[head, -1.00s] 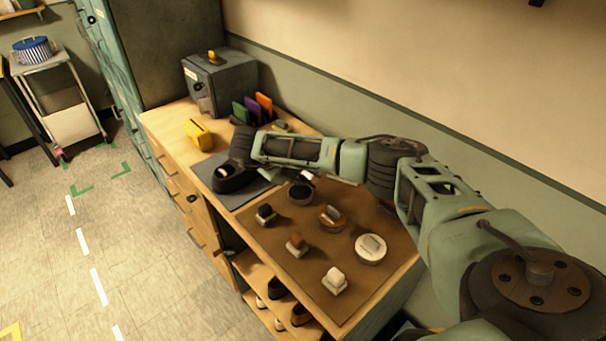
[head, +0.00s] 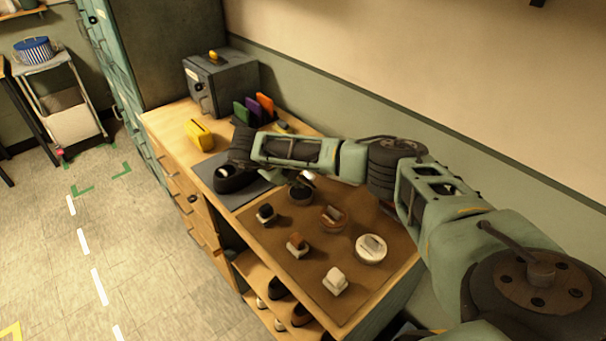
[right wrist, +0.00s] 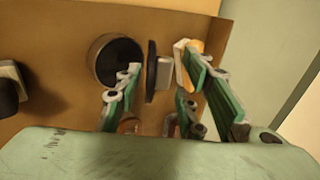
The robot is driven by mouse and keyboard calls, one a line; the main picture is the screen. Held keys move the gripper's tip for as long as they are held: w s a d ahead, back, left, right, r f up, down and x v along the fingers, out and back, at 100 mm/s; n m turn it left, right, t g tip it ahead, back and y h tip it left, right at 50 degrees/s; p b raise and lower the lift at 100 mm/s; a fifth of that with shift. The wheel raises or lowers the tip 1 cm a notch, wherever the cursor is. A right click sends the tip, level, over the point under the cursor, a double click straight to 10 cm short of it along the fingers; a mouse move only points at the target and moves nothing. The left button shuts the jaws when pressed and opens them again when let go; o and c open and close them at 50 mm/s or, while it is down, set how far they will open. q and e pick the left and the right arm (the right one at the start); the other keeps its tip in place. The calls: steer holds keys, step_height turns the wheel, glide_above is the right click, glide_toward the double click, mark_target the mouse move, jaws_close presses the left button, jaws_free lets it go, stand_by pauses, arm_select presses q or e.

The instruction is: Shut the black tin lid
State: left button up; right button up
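The round black tin (right wrist: 112,62) sits open on the brown mat. Its black lid (right wrist: 151,72) stands upright, edge-on, on the wall side of the tin, with a pale grey block on its outer face. In the head view the black tin (head: 301,195) is partly covered from above by my right forearm. My right gripper (right wrist: 159,62) is open, with green fingers on either side of the lid. One finger is over the tin's edge and the other lies beyond the grey block. Whether they touch the lid cannot be told. My left gripper is out of view.
A brown tin (head: 332,219) and a white tin (head: 371,250) stand nearby. Several brushes, including a white one (head: 335,282), line the mat's front. A black shoe (head: 232,180) rests on a grey mat. The wall (head: 450,140) is close behind the counter.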

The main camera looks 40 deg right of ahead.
steer(key=v, duration=1.2)
